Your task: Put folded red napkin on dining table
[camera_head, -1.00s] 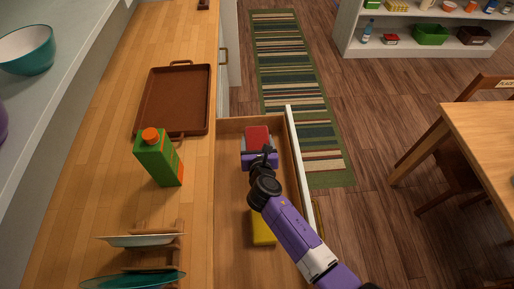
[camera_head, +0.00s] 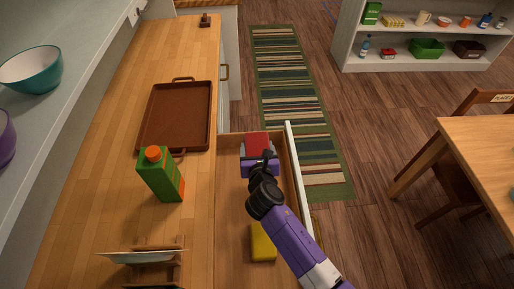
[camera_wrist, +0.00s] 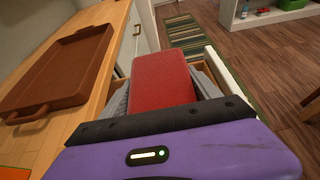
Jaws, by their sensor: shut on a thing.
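The folded red napkin (camera_head: 257,144) is at the far end of the open drawer (camera_head: 233,225) in the head view. In the wrist view the red napkin (camera_wrist: 163,80) sits between the grey fingers of my gripper (camera_wrist: 165,88). My gripper (camera_head: 259,152) is shut on it, above or just inside the drawer; the exact height is hard to tell. The dining table (camera_head: 490,150) is at the right edge of the head view, with its near part cut off.
A yellow object (camera_head: 263,243) lies in the drawer. The counter holds a brown tray (camera_head: 150,137), a green carton (camera_head: 160,176) and a dish rack (camera_head: 150,262). A wooden chair (camera_head: 440,172) stands by the table. A striped rug (camera_head: 290,100) and open floor lie between.

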